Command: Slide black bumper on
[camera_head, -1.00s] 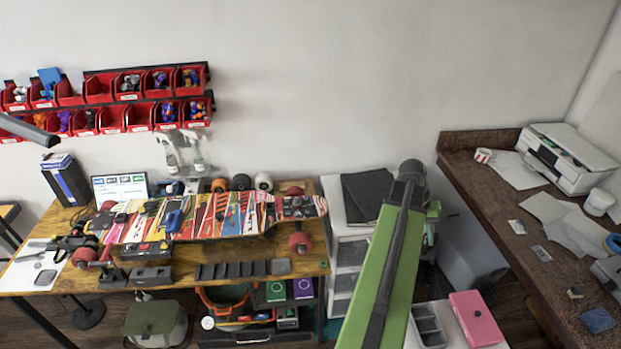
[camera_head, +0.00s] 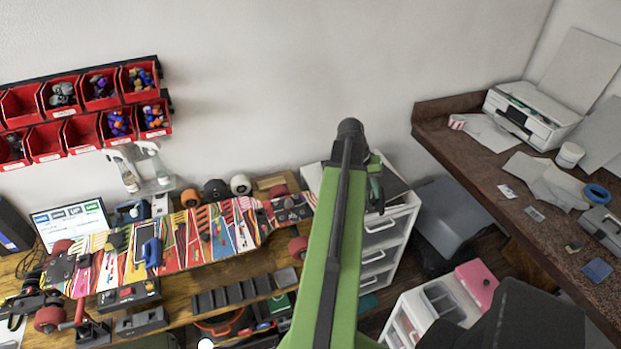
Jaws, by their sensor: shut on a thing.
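My green arm (camera_head: 335,240) with a black strip rises from the bottom edge to a dark joint at its top. A green and dark part of my arm shows just behind it. My gripper's fingertips are not in view, so I cannot see what they hold. No black bumper can be made out. A skateboard (camera_head: 187,268) with a multicoloured striped deck lies across the wooden bench, with red wheels at both ends. A truck part (camera_head: 84,322) stands at its left end. The board's right end is partly close behind my arm.
A slotted black tray (camera_head: 232,296) lies along the bench's front. White drawers (camera_head: 378,248) stand right of my arm. A brown counter (camera_head: 470,172) holds a printer (camera_head: 530,115). Red bins (camera_head: 83,132) hang on the wall. A large dark shape fills the lower right corner.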

